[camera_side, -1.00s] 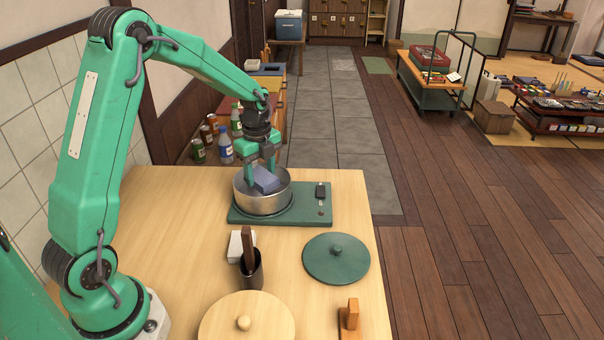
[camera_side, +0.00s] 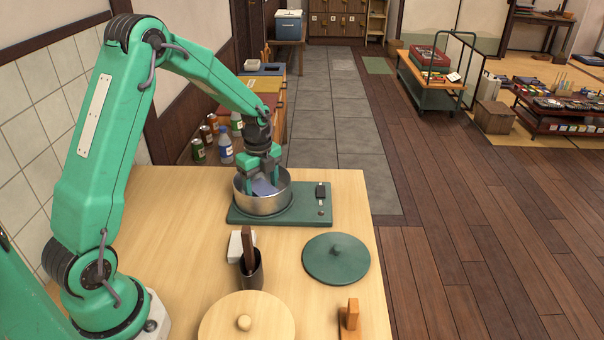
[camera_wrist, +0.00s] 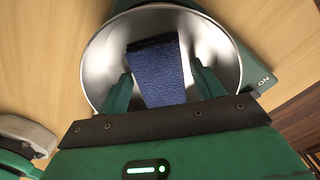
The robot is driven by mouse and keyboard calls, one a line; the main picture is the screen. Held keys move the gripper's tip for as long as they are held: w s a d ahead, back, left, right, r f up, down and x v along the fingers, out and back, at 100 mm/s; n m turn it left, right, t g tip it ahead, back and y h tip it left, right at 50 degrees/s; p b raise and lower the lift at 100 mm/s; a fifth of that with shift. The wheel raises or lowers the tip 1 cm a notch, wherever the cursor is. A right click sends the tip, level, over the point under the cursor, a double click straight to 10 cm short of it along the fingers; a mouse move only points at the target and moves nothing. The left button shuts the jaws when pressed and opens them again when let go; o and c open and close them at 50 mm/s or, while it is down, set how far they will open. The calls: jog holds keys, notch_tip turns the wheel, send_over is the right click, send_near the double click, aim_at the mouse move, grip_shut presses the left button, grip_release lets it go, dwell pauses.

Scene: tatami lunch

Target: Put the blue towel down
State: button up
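The blue towel (camera_side: 264,187) lies inside a silver metal pot (camera_side: 263,205), tilted in the side view. In the wrist view the towel (camera_wrist: 160,72) is a folded dark blue block inside the pot (camera_wrist: 105,60). My gripper (camera_side: 262,178) reaches down into the pot from above. The towel's lower part is hidden by the pot wall in the side view.
The pot stands on a green burner plate (camera_side: 313,205). A green lid (camera_side: 337,262), a wooden lid (camera_side: 225,322), a dark cup (camera_side: 251,272), a white block (camera_side: 236,247) and a wooden stand (camera_side: 348,318) are nearer. Bottles (camera_side: 226,150) stand behind the table.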

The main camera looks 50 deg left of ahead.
aim_at(262, 188)
jog(key=shift+o, duration=0.3)
jog(key=shift+r, duration=0.1)
notch_tip(262, 188, up, 12)
dwell(0.7)
dwell(0.5)
jog(key=s+d+r+n+t, duration=0.3)
jog(key=s+d+r+n, duration=0.5)
jog(key=s, duration=0.1)
jog(key=s+d+n+t, duration=0.2)
jog(key=s+d+n, duration=0.3)
jog(key=s+n, duration=0.5)
jog(key=shift+s+r+t, duration=0.25)
jog(key=shift+s+t, duration=0.05)
jog(key=shift+s, duration=0.9)
